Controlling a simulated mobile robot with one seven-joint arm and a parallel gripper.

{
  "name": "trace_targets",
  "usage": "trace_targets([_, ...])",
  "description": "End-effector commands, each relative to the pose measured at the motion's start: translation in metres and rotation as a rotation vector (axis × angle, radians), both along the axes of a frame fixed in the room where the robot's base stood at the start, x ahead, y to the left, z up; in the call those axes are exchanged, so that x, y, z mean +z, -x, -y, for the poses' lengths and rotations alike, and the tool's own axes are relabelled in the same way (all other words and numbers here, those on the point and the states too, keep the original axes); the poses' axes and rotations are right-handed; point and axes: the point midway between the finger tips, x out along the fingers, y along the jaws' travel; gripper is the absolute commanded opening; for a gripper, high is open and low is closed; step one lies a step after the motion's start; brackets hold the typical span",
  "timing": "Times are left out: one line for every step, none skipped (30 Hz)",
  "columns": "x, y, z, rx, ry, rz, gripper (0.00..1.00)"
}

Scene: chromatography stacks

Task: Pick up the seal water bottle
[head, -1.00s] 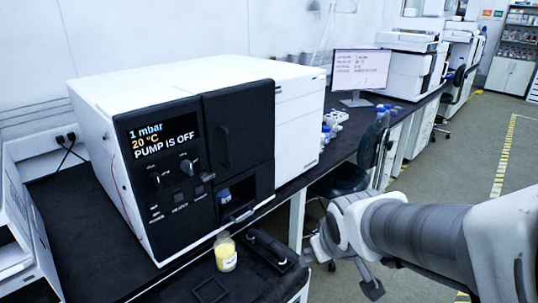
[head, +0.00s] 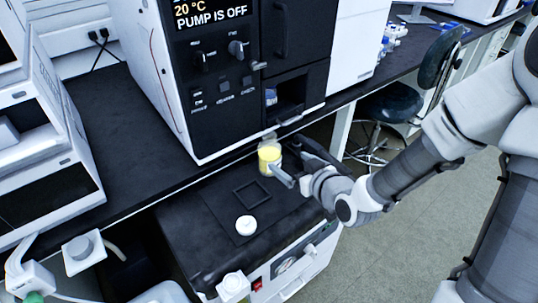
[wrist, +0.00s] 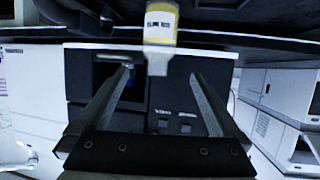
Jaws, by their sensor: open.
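Nothing is held. Whether a finger touches the bottle cannot be told.
A black square frame (head: 252,194) and a white round cap-like piece (head: 246,225) lie left of and nearer than the bottle. The large instrument (head: 225,75) stands just behind.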

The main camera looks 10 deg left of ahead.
Motion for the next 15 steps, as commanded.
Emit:
trace_targets([-0.007, -0.005, -0.005, 0.002, -0.001, 0.002, 1.00])
trace_targets([-0.009, -0.009, -0.008, 0.004, -0.001, 0.002, 1.00])
trace_targets([-0.013, -0.014, -0.013, 0.004, -0.002, 0.002, 1.00])
trace_targets([-0.014, -0.019, -0.017, 0.004, -0.003, 0.001, 1.00])
trace_targets([-0.016, -0.024, -0.021, 0.004, -0.001, 0.000, 1.00])
trace_targets([-0.020, -0.030, -0.027, 0.003, -0.003, -0.001, 1.00])
trace_targets([-0.022, -0.036, -0.030, 0.003, -0.003, 0.000, 1.00])
trace_targets([-0.025, -0.040, -0.034, 0.004, -0.001, -0.001, 1.00])
trace_targets([-0.028, -0.047, -0.039, 0.004, -0.001, -0.001, 1.00])
trace_targets([-0.031, -0.052, -0.043, 0.002, -0.002, 0.000, 1.00])
trace_targets([-0.033, -0.056, -0.046, 0.002, -0.002, -0.001, 1.00])
trace_targets([-0.036, -0.062, -0.050, 0.003, -0.001, -0.001, 1.00])
trace_targets([-0.038, -0.066, -0.053, 0.002, 0.000, -0.001, 1.00])
trace_targets([-0.039, -0.069, -0.056, 0.002, -0.001, 0.000, 1.00])
trace_targets([-0.041, -0.073, -0.059, 0.002, -0.001, 0.000, 1.00])
